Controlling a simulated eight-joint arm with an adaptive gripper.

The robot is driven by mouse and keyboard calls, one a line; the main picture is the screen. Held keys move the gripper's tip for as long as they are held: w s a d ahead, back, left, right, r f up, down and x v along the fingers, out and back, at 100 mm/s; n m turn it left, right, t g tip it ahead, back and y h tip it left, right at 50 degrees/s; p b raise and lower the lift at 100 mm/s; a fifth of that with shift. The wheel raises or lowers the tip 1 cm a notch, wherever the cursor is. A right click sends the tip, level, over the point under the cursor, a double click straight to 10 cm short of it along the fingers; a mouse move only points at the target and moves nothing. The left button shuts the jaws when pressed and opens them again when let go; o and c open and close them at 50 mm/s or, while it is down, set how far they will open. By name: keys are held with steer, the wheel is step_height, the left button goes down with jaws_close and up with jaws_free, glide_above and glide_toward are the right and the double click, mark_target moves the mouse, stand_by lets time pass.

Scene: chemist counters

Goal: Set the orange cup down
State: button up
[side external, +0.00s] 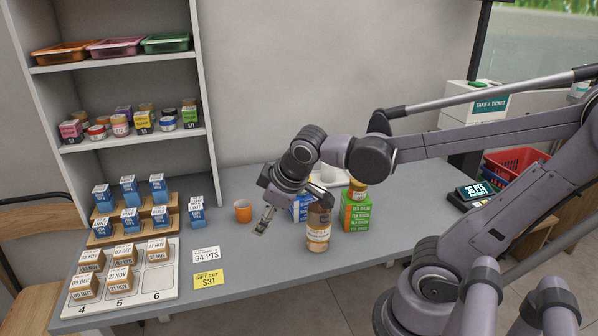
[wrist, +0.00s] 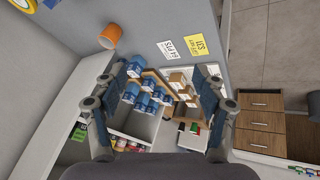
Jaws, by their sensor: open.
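The orange cup (side external: 242,211) stands upright on the grey counter (side external: 225,265), to the right of the blue boxes. It also shows in the wrist view (wrist: 110,36), near the top left. My gripper (side external: 264,222) is just right of the cup in the side view, apart from it, above the counter. Its fingers are spread wide in the wrist view (wrist: 160,92), with nothing held between them.
A brown-labelled bottle (side external: 318,226) and a green box (side external: 355,212) stand close right of my gripper. White and yellow cards (side external: 209,279) lie in front. Blue boxes (side external: 130,190) on steps and a numbered board (side external: 160,278) are left.

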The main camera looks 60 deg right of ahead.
steer(key=s+a+m, duration=0.1)
steer(key=s+m+y, duration=0.1)
steer(key=s+a+m+t, duration=0.1)
steer(key=s, duration=0.1)
steer(key=shift+a+f+y, duration=0.3)
steer(key=shift+f+y, duration=0.05)
steer(key=shift+y, duration=0.05)
stand_by(1.0)
